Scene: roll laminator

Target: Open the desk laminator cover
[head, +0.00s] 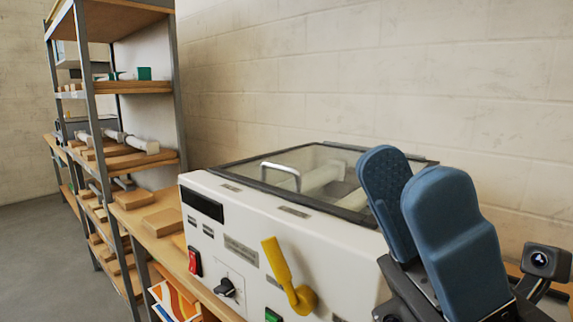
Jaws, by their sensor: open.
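The laminator (240,222) is a white box on a wooden bench, with a dark-framed clear cover (250,168) lying shut on its top. A pale curved handle (284,171) stands up from the cover's near left part. White rollers show through the clear panel. My gripper (408,185) has two blue padded fingers and is at the right, in front of the laminator's right side in this view. It is open with nothing visible between the fingers, apart from the handle. The fingers hide the cover's right part.
A yellow lever (278,268) sticks up from the laminator's front, beside a black knob (227,287) and a red switch (194,261). Metal shelving (88,95) with rolls and boxes stands at the left. A block wall is behind. Grey floor is free at the lower left.

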